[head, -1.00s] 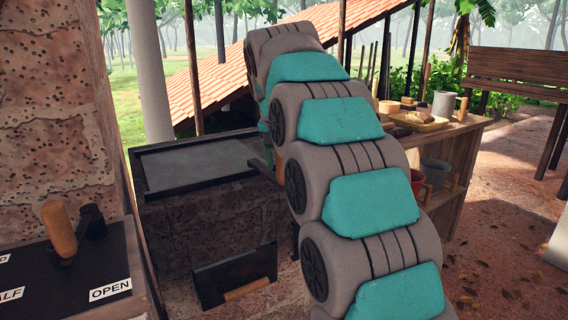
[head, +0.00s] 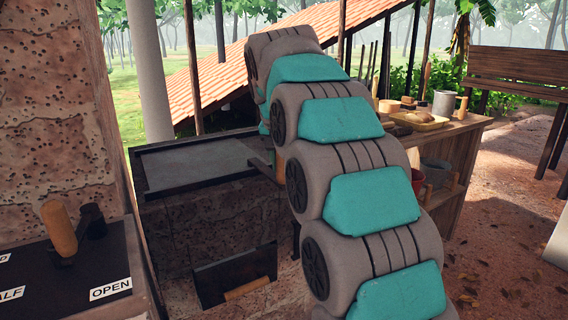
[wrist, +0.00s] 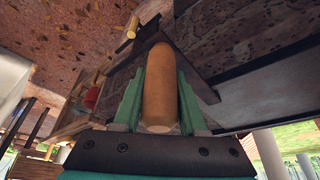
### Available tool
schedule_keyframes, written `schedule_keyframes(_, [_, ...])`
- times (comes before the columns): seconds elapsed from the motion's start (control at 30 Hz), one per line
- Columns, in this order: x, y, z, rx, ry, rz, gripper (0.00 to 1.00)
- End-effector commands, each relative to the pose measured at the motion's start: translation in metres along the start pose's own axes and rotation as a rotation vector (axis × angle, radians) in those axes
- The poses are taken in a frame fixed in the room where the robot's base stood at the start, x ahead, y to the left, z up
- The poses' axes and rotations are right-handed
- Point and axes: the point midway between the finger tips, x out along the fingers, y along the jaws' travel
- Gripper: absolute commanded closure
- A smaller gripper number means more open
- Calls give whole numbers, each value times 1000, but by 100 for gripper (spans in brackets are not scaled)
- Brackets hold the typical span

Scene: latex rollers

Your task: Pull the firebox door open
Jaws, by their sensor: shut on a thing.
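A dark panel (head: 235,272) with a wooden handle (head: 246,289) along its lower edge sits low on the brick front; it looks like the firebox door. A wooden handle also shows near the top of the wrist view (wrist: 132,27). My gripper (wrist: 160,100) has its teal fingers on both sides of a rounded wooden grip (wrist: 159,82) and is shut on it. This grip appears to belong to the dark bar (head: 266,170) beside the flat dark-framed tray (head: 142,172), above the panel. In the head view my arm hides the fingers.
A black plate (head: 95,265) with labels and a wooden-handled lever (head: 59,228) is at lower left, next to a brick column (head: 50,120). A wooden workbench (head: 468,145) with a metal pot (head: 443,103) stands at right. Open leaf-strewn ground lies at far right.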

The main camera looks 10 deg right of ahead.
Motion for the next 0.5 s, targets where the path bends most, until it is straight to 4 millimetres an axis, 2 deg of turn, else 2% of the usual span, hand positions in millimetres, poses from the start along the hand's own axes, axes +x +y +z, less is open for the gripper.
schedule_keyframes(0.1, [0, 0, 0, 0, 0, 0, 100])
schedule_keyframes(0.5, [0, 0, 0, 0, 0, 0, 100])
